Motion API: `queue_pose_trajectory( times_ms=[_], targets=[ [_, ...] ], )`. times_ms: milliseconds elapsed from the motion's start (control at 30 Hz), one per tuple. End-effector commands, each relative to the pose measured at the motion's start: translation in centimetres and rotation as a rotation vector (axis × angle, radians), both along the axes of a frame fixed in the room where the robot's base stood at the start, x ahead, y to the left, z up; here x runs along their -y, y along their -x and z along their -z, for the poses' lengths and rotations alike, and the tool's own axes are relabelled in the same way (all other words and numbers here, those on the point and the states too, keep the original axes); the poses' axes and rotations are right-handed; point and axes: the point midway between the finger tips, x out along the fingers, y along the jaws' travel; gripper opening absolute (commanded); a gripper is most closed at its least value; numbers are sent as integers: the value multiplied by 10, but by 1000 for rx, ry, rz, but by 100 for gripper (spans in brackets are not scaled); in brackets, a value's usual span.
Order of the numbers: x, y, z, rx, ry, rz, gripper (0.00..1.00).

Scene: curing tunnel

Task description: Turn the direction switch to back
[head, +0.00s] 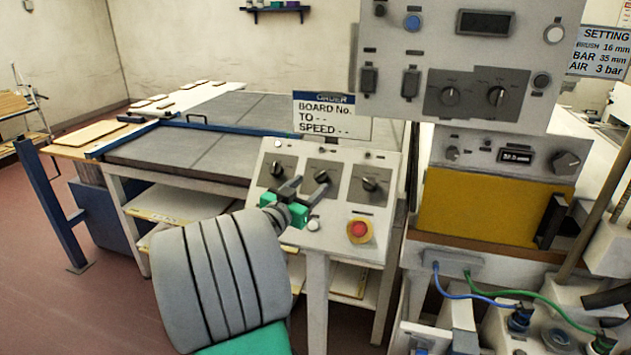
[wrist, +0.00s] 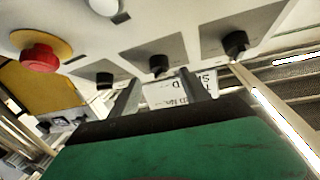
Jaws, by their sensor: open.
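A sloped grey control panel (head: 338,226) carries three black rotary switches on dark plates: the left switch (head: 277,170), the middle switch (head: 323,176) and the right switch (head: 370,184). Their labels are too small to read, so I cannot tell which is the direction switch. My gripper (head: 308,188) is open in front of the panel, near the middle switch. In the wrist view, its fingers (wrist: 161,78) are spread on either side of the middle switch (wrist: 157,66), with nothing held. I cannot tell whether either finger touches it.
A red button (head: 359,230) on a yellow base and a white button (head: 314,224) sit low on the panel. An upright control box (head: 468,60) stands behind at right. An order sign (head: 331,115) stands behind the panel. A conveyor table (head: 190,150) is at left.

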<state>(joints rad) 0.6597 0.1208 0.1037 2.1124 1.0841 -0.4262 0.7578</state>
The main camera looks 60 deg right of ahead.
Motion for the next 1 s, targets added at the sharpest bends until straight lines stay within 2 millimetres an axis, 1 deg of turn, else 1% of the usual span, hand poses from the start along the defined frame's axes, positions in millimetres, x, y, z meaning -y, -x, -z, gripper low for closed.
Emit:
queue_pose_trajectory(
  times_ms=[33,100,200,300,533,1000],
  targets=[
    [11,2,-3,-1,-2,5,55],
    [24,2,-3,-1,-1,4,55],
    [37,1,-2,-1,-1,2,55],
    [43,2,-1,-2,-2,1,55],
    [43,1,0,-2,-2,-1,54],
    [43,1,0,-2,-3,-1,15]
  ],
)
